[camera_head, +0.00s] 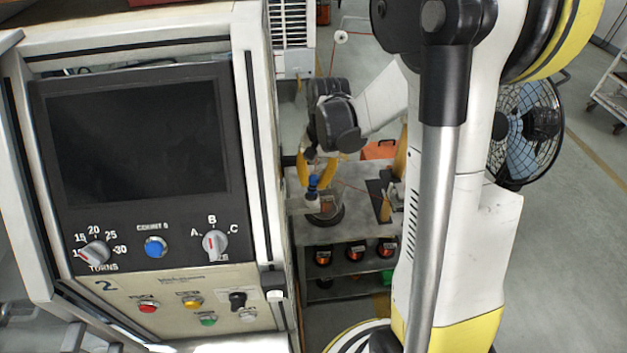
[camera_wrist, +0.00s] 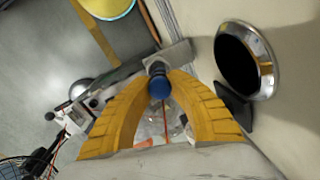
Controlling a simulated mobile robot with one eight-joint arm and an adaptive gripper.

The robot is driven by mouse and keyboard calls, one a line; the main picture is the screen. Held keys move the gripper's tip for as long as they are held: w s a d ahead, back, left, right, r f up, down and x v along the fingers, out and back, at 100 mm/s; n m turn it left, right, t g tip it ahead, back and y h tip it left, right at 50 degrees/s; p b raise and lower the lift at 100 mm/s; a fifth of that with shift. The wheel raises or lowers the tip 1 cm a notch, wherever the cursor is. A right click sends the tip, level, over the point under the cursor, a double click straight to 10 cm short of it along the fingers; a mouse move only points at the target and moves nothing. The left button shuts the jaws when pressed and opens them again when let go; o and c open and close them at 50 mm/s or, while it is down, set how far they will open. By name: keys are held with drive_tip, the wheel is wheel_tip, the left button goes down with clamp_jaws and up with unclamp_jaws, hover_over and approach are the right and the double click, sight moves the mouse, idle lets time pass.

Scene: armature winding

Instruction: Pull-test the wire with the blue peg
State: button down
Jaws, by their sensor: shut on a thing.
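The blue peg (camera_head: 313,183) sits between the yellow fingertips of my gripper (camera_head: 318,172), above a bench with a dark round part (camera_head: 326,212) on it. In the wrist view my gripper (camera_wrist: 160,78) is shut on the blue peg (camera_wrist: 159,88), whose round blue end faces the camera. A thin reddish wire (camera_wrist: 165,122) runs away from near the peg in the wrist view. A thin orange-red line, likely the wire, also shows beside the peg in the head view. Whether the wire is wrapped on the peg cannot be told.
A control cabinet (camera_head: 257,130) with a dark screen and knobs stands close at left. The bench (camera_head: 361,173) has shelves with several copper-coloured spools (camera_head: 354,253). A caged fan (camera_head: 527,130) stands at right. A round chrome-rimmed opening (camera_wrist: 268,68) is near my gripper.

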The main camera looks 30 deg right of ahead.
drive_tip(key=shift+f, duration=0.25)
drive_tip(key=shift+f+b, duration=0.25)
drive_tip(key=shift+b, duration=0.3)
drive_tip(key=shift+f+b, duration=0.35)
drive_tip(key=shift+f+b, duration=0.3)
drive_tip(key=shift+f, duration=0.05)
drive_tip(key=shift+f, duration=0.25)
idle(0.5)
drive_tip(key=c, duration=1.3)
unclamp_jaws()
drive_tip(key=shift+r, duration=0.1)
